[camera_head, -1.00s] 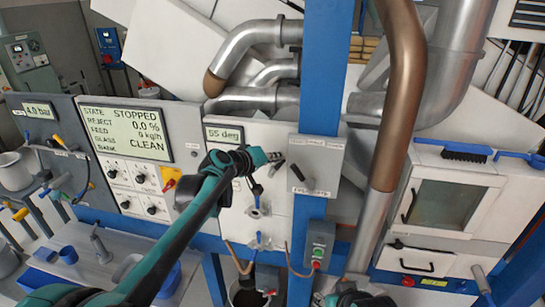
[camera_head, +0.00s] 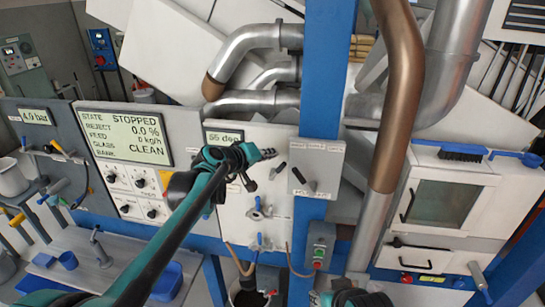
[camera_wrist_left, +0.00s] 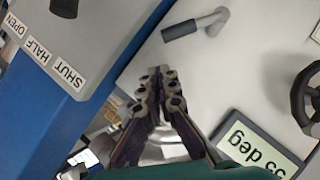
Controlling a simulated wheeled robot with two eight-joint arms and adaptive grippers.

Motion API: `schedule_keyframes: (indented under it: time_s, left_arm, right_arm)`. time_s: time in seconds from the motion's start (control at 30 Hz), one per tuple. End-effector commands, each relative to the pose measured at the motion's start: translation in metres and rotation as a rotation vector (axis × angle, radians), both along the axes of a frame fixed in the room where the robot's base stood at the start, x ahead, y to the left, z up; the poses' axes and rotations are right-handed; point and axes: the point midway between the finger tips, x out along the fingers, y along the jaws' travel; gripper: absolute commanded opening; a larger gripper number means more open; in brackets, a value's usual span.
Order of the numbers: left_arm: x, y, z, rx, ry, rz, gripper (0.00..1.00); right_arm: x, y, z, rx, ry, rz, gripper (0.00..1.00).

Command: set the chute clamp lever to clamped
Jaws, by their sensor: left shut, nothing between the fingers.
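A small lever with a dark grey grip (camera_head: 279,168) sits on the white panel just left of the blue column. It also shows at the top of the left wrist view, with its grip (camera_wrist_left: 180,32) running sideways from a pale pivot. No label for it is readable, so I cannot confirm it is the chute clamp lever or read its setting. My left gripper (camera_head: 270,153) is just above and left of this lever, apart from it. Its fingers (camera_wrist_left: 158,84) are together and empty. My right gripper's fingers are not visible; only part of my right arm shows at the bottom.
A grey box (camera_head: 325,160) with its own dark lever (camera_head: 300,177) is on the blue column (camera_head: 325,70); its labels (camera_wrist_left: 42,53) read OPEN, HALF, SHUT. A 55 deg display (camera_head: 224,137), handwheel (camera_wrist_left: 308,95) and blue-handled valves (camera_head: 260,212) are close by. A brown pipe (camera_head: 398,110) stands right.

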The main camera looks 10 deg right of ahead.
Motion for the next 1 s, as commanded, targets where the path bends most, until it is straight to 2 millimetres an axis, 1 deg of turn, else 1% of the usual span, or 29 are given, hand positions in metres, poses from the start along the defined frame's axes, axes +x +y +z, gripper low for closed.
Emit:
schedule_keyframes:
  time_s: [0.03, 0.2, 0.4, 0.53, 0.7, 0.93, 1.0]
  left_arm:
    - [-0.007, 0.008, 0.006, 0.000, 0.000, 0.002, 0.00]
    - [-0.032, 0.032, 0.017, 0.000, 0.000, 0.003, 0.00]
    - [-0.055, 0.054, 0.032, 0.000, 0.000, 0.002, 0.00]
    - [-0.064, 0.061, 0.037, 0.000, 0.001, 0.001, 0.00]
    - [-0.067, 0.064, 0.039, 0.000, 0.001, 0.001, 0.00]
    - [-0.067, 0.064, 0.039, 0.000, 0.000, 0.000, 0.00]
    - [-0.069, 0.065, 0.034, 0.006, 0.001, 0.000, 0.00]
  right_arm:
    - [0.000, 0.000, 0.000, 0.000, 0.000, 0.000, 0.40]
    - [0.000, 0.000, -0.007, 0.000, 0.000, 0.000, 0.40]
    - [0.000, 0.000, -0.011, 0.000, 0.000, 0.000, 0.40]
    - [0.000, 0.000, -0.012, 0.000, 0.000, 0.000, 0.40]
    - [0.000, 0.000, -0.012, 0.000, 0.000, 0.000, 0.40]
    - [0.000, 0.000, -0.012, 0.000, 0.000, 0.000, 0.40]
    - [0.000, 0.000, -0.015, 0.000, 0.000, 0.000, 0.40]
